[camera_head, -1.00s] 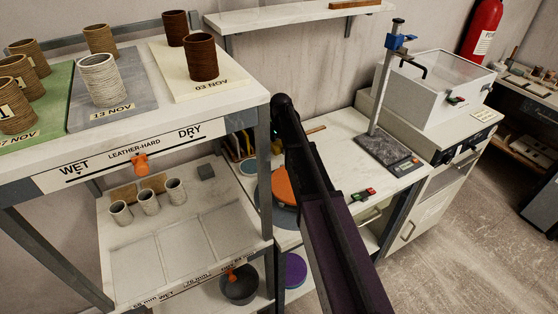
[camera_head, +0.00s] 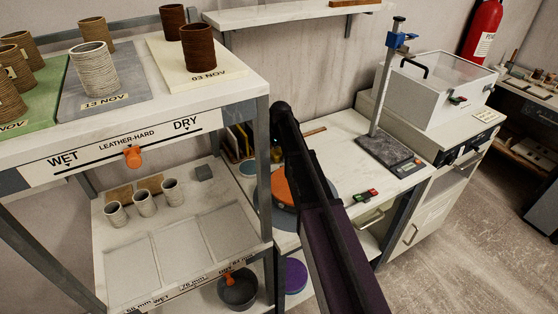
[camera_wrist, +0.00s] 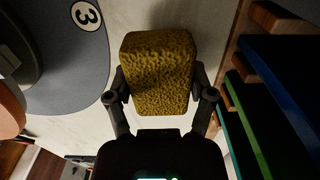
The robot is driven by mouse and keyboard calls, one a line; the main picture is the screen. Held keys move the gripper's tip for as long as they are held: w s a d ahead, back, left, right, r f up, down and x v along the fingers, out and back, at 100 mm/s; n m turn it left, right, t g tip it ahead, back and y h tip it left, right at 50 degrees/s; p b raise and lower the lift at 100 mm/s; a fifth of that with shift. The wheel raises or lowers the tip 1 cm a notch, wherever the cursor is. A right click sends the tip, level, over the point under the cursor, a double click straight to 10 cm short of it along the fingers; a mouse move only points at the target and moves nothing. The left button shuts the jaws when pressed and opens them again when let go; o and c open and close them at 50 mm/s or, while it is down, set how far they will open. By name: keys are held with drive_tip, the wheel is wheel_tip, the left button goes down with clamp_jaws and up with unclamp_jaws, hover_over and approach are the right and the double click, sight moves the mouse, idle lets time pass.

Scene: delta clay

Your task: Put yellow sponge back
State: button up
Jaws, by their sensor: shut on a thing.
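The yellow sponge (camera_wrist: 158,75) is held between the two fingers of my gripper (camera_wrist: 160,98) in the wrist view. My gripper is shut on it, one finger at each side. A pale surface shows behind the sponge; I cannot tell whether they touch.
In the wrist view, a grey mat marked 3 (camera_wrist: 75,62) lies left and upright coloured boards in a wooden rack (camera_wrist: 262,90) stand close on the right. In the head view, an orange disc (camera_head: 284,186) sits beside my arm; a clay shelf (camera_head: 230,97) stands left.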

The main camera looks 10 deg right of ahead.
sight(280, 151)
drive_tip(key=shift+f, duration=0.55)
drive_tip(key=shift+f+b, duration=0.15)
drive_tip(key=shift+b, duration=0.25)
drive_tip(key=o, duration=1)
drive_tip(key=shift+c, duration=0.2)
drive_tip(key=shift+r, duration=0.25)
wheel_tip(280, 151, up, 12)
drive_tip(key=p, duration=1.2)
